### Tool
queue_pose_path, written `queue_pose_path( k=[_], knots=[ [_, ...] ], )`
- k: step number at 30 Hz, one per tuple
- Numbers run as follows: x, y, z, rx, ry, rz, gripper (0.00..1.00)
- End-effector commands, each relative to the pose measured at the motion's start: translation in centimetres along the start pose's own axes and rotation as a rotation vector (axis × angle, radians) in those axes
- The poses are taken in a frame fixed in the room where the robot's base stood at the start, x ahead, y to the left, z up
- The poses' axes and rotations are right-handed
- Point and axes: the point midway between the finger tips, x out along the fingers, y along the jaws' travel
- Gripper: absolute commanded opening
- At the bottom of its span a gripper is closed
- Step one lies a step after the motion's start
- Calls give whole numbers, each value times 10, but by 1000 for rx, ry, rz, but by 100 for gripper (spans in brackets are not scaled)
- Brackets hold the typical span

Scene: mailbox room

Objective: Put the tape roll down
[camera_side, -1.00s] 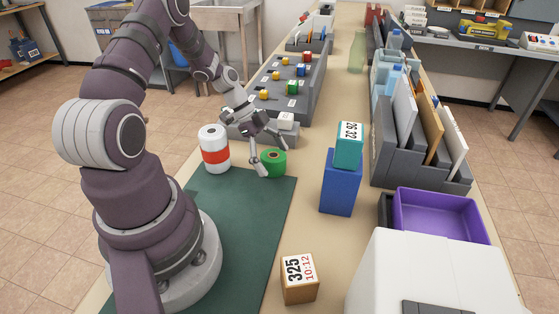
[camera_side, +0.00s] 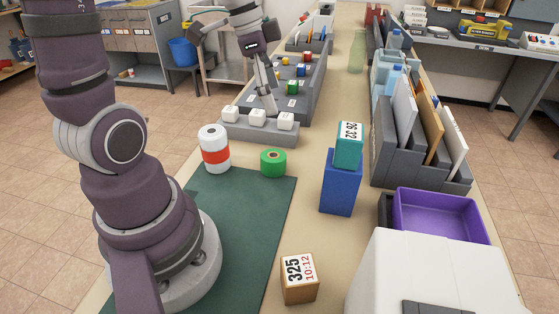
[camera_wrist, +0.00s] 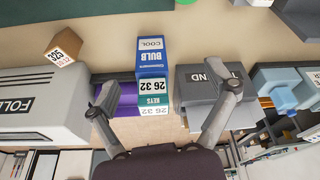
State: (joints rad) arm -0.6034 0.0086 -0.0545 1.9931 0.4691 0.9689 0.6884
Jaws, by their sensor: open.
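The green tape roll (camera_side: 273,163) rests on the table at the far edge of the dark green mat, to the right of a white and red roll, in the side view. A sliver of green, likely the tape roll (camera_wrist: 186,2), shows at the top edge of the wrist view. My gripper (camera_wrist: 170,85) is open, with nothing between its spread fingers. In the side view it is raised beyond the tape roll, over the grey racks, and apart from the roll.
The white and red roll (camera_side: 214,149) stands left of the tape roll. A grey holder (camera_side: 262,137) with white blocks lies just beyond. A blue box (camera_side: 340,184) bears a teal box (camera_side: 349,144). A numbered box (camera_side: 299,279) is nearer. The mat (camera_side: 236,220) is clear.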

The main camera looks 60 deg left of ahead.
Motion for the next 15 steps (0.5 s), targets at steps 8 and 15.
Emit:
queue_pose_path(
  k=[8,15],
  knots=[
    [-27,75,7,-408,152,-211,85],
    [-28,82,15,-512,207,-222,85]
  ],
)
